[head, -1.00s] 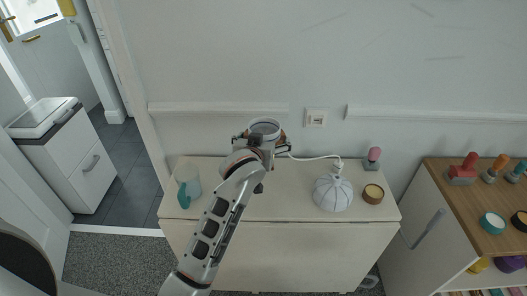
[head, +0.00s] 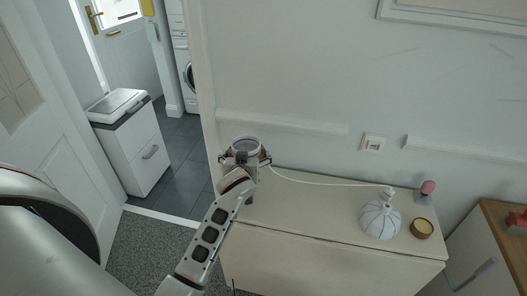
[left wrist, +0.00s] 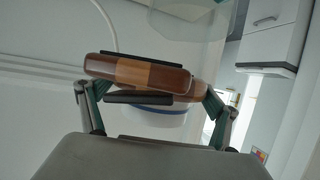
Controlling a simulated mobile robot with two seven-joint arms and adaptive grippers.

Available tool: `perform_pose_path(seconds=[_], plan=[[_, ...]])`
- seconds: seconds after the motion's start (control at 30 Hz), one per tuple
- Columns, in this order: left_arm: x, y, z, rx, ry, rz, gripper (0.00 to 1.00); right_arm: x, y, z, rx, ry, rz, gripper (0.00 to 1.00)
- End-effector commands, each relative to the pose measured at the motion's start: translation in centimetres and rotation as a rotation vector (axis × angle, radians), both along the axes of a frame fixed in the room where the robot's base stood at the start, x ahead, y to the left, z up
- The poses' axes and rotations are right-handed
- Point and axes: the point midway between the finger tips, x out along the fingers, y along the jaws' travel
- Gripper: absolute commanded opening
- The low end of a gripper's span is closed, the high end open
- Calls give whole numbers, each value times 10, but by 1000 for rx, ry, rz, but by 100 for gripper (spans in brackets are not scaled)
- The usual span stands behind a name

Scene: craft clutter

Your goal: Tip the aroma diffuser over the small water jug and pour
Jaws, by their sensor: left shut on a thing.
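My left gripper (head: 244,158) is shut on the aroma diffuser (head: 246,143), holding it around its sides above the left end of the white cabinet. Its round, pale-rimmed top faces up in the head view, roughly upright. In the left wrist view, the diffuser's brown wooden band (left wrist: 140,72) is between the finger pads, with a white, blue-lined part (left wrist: 160,122) below. A translucent shape (left wrist: 190,18) shows above it; I cannot tell whether it is the diffuser or the jug. The small water jug is not clearly visible in the head view, apparently hidden behind my gripper and arm.
The white cabinet top (head: 310,212) is clear in its middle. A white ribbed round thing (head: 379,220), a brown pot (head: 421,228) and a pink-topped thing (head: 427,188) stand at its right. A white cord (head: 325,183) runs along the back. A doorway opens at left.

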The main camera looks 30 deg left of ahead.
Motion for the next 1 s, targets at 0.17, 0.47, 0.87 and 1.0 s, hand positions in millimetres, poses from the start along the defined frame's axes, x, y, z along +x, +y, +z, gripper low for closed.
perform_pose_path(seconds=[0.17, 0.47, 0.87, 1.0], plan=[[-2, 10, 0, 10, -15, 16, 47, 0, -2, 2, 1, 1, -9, 40], [3, 12, -1, 57, -118, 14, 48, 2, -1, -9, 5, -5, -11, 40], [5, 13, 0, 89, -180, 14, 47, 13, 21, -14, 30, -56, 35, 40], [5, 12, 1, 92, -186, 14, 47, 14, 23, -12, 35, -61, 38, 40]])
